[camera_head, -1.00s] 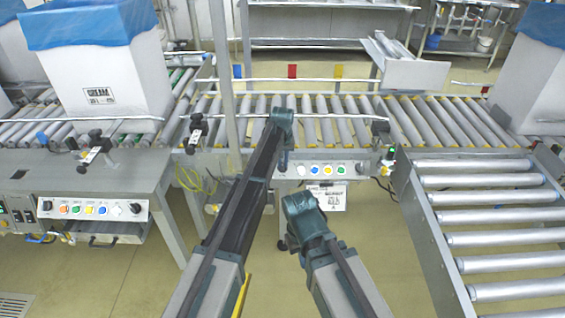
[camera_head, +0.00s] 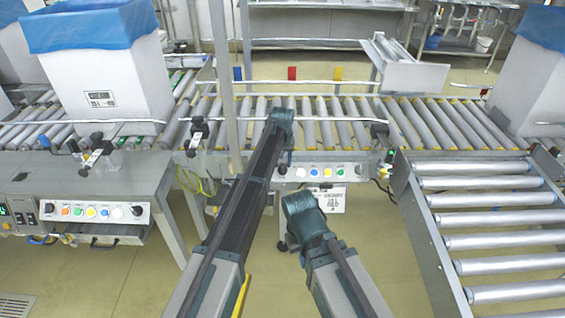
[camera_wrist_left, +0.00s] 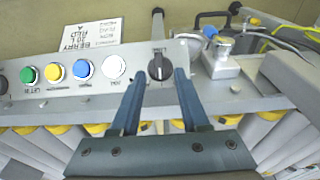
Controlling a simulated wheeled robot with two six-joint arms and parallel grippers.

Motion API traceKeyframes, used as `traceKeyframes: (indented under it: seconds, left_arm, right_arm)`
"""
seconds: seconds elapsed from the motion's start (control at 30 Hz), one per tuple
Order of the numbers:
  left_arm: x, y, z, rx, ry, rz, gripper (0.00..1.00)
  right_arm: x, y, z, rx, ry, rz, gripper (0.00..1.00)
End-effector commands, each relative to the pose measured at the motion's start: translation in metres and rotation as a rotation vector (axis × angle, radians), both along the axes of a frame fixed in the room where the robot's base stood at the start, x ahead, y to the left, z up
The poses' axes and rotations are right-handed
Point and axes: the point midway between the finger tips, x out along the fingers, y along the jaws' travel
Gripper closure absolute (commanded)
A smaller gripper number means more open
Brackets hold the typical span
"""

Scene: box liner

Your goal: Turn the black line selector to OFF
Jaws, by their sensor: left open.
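The black line selector (camera_wrist_left: 160,67) is a round knob on a grey control panel (camera_wrist_left: 62,103), seen in the left wrist view beside a white button (camera_wrist_left: 114,67). My left gripper (camera_wrist_left: 159,77) is open, with one blue-green fingertip on each side of the knob. I cannot tell whether the fingers touch it, nor read its set position. In the head view my left gripper (camera_head: 283,160) is at the left end of the panel (camera_head: 330,171) and hides the selector. My right arm (camera_head: 303,210) is lower and nearer; its fingers cannot be made out.
Green, yellow and blue buttons line the panel. A metal fitting (camera_wrist_left: 220,62) with a blue cap stands close beside the selector. Roller conveyors (camera_head: 330,120) run behind the panel, and another (camera_head: 490,220) is at the right. A similar button box (camera_head: 95,212) is at the left.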

Motion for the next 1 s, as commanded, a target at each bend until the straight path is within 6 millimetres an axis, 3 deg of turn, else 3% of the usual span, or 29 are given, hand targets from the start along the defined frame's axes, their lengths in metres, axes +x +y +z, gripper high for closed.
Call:
traceKeyframes:
  seconds: [0.03, 0.7, 1.0]
  left_arm:
    - [-0.002, 0.0, 0.012, 0.0, 0.0, 0.0, 0.55]
    - [-0.018, 0.0, 0.11, 0.0, 0.001, 0.0, 0.55]
    - [-0.02, 0.0, 0.121, 0.0, 0.001, 0.0, 0.55]
  right_arm:
    - [0.0, 0.0, 0.012, 0.0, 0.0, 0.0, 1.0]
    - [0.0, 0.0, 0.11, 0.0, 0.0, 0.0, 1.0]
    - [0.0, 0.0, 0.121, 0.0, 0.0, 0.0, 1.0]
